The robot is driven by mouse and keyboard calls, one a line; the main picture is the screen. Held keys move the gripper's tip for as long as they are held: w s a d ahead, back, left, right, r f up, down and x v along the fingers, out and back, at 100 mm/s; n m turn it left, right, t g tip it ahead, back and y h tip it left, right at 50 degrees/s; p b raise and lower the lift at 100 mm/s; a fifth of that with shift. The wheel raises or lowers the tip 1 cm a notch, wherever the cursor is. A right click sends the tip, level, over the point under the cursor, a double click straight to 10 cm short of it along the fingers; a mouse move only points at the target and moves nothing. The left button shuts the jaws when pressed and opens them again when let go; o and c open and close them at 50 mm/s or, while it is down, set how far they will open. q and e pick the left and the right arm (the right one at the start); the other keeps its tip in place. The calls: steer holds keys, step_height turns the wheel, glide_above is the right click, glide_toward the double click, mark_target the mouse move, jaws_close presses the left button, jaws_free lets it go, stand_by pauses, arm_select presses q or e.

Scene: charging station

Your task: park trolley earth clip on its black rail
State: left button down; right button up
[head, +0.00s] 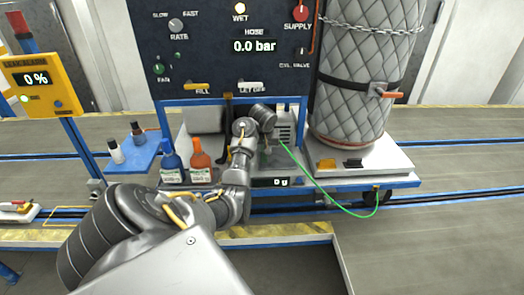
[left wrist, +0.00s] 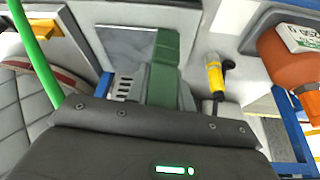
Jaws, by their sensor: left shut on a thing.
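My left gripper (head: 268,143) is in front of the panel, above the trolley deck, and its fingers are mostly hidden in the head view. It is shut on the earth clip, whose dark green body (left wrist: 166,68) sticks out past the gripper in the left wrist view. A bright green cable (head: 335,203) runs from beside the gripper and sags down to the blue trolley edge at the right. It also shows in the left wrist view (left wrist: 34,48). A small black piece (head: 353,162) sits on the trolley deck; I cannot tell whether it is the rail. My right gripper is out of view.
The trolley deck (head: 393,163) carries a tall quilted cylinder (head: 365,75) with a chain. A blue bottle (head: 172,163) and an orange bottle (head: 200,162) stand left of my arm. A yellow-handled tool (left wrist: 215,75) lies near the clip in the left wrist view.

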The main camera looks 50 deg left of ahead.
arm_select(q)
steer(key=w+d+f+m, duration=0.1)
steer(key=w+d+m, duration=0.1)
steer(key=w+d, duration=0.5)
steer(key=w+d+m+t+h, duration=0.1)
steer(key=w+d+m, duration=0.2)
steer(key=d, duration=1)
steer(key=s+d+r+m+h, duration=0.2)
steer(key=s+d+r+m, duration=0.2)
steer(key=d, duration=0.4)
steer(key=s+d+r+m+h, duration=0.1)
steer(key=s+d+r+m, duration=0.2)
steer(key=d, duration=0.5)
steer(key=s+d+r+m+h, duration=0.2)
steer(key=s+d+r+m, duration=0.2)
steer(key=d, duration=0.4)
arm_select(e)
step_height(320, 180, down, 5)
steer(key=b, duration=0.5)
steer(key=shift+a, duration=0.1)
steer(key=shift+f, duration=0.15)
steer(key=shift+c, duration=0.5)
arm_select(q)
steer(key=s+a+f+m+g+h, duration=0.1)
steer(key=s+f+m, duration=0.3)
steer(key=s, duration=0.6)
step_height(320, 180, down, 2)
steer(key=shift+a+f+g, duration=0.25)
steer(key=shift+a+g, duration=0.05)
steer(key=shift+a, duration=0.2)
